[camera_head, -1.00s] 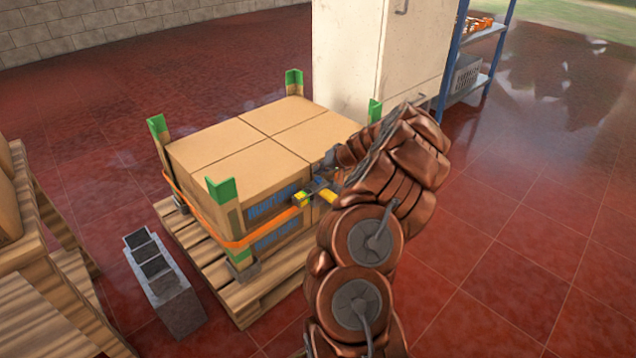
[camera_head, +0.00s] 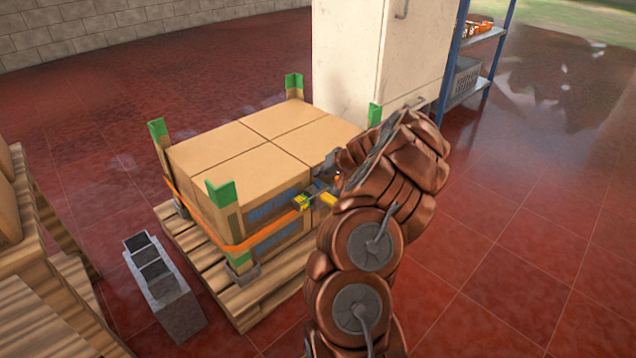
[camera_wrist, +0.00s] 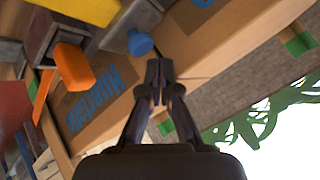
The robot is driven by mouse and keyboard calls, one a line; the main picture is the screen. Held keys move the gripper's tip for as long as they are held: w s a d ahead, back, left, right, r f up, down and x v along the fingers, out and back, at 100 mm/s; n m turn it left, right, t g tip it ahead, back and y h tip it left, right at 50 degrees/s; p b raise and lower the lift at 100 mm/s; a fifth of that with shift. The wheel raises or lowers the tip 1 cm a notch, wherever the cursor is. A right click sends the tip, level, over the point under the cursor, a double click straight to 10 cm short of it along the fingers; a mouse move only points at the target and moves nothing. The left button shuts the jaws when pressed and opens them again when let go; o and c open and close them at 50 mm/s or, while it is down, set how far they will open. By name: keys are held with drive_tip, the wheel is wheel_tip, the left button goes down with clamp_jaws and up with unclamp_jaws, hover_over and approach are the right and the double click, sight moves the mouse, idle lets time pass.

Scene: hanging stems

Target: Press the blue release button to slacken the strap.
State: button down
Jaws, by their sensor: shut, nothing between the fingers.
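The blue release button (camera_wrist: 140,43) shows in the wrist view as a round blue knob on the end of a grey housing (camera_wrist: 130,15). My gripper (camera_wrist: 159,65) is shut and empty, its fingertips just right of and slightly below the button in that view. I cannot tell whether they touch it. The orange strap (camera_head: 235,246) runs around the stacked cartons (camera_head: 255,160) in the head view, and its orange tail (camera_wrist: 73,68) shows in the wrist view. A yellow part (camera_head: 301,203) of the buckle shows at the cartons' front. My arm hides the button in the head view.
The cartons stand on a wooden pallet (camera_head: 243,304) with green-topped corner posts (camera_head: 222,193). A grey hollow block (camera_head: 180,309) sits on the floor to the left. A white cabinet (camera_head: 350,55) stands close behind; open red floor lies right.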

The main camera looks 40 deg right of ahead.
sight(320, 182)
drive_tip(key=shift+f, duration=0.15)
drive_tip(key=shift+f+b, duration=0.3)
drive_tip(key=shift+b, duration=0.1)
drive_tip(key=shift+f+b, duration=0.5)
drive_tip(key=shift+f, duration=0.1)
idle(1.1)
drive_tip(key=shift+r, duration=0.1)
idle(0.3)
drive_tip(key=shift+r+p, duration=0.6)
drive_tip(key=shift+r, duration=0.35)
drive_tip(key=shift+r, duration=0.1)
drive_tip(key=shift+r+p, duration=1.4)
drive_tip(key=shift+r, duration=1.05)
drive_tip(key=shift+f, duration=0.1)
